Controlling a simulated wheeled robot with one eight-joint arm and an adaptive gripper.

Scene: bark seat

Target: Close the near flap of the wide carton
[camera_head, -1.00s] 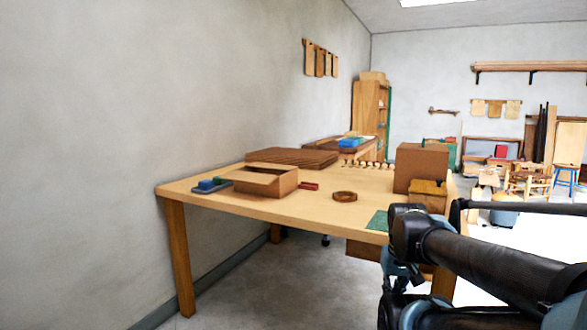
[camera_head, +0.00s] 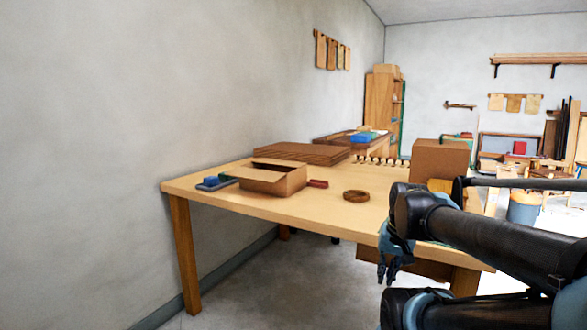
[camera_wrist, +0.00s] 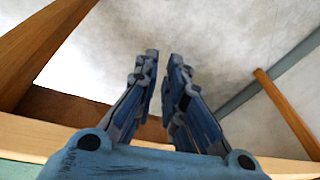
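The wide carton (camera_head: 287,183) is an open brown cardboard box on the wooden table, left of the table's middle. A pale flap (camera_head: 245,174) sticks out from its left front side, and a darker flap stands at the back. Its inside is mostly hidden. My gripper (camera_head: 388,274) hangs below the table-top level, in front of the table's near edge and well right of the carton. In the wrist view my gripper (camera_wrist: 164,56) has its two fingers a small gap apart with nothing between them. The carton cannot be made out there.
A brown ring (camera_head: 356,196), a small red block (camera_head: 318,184) and a blue block on a tray (camera_head: 212,184) lie near the carton. Stacked brown boards (camera_head: 300,152) lie behind it. A taller box (camera_head: 440,160) stands right. The table's (camera_head: 290,214) front strip is clear.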

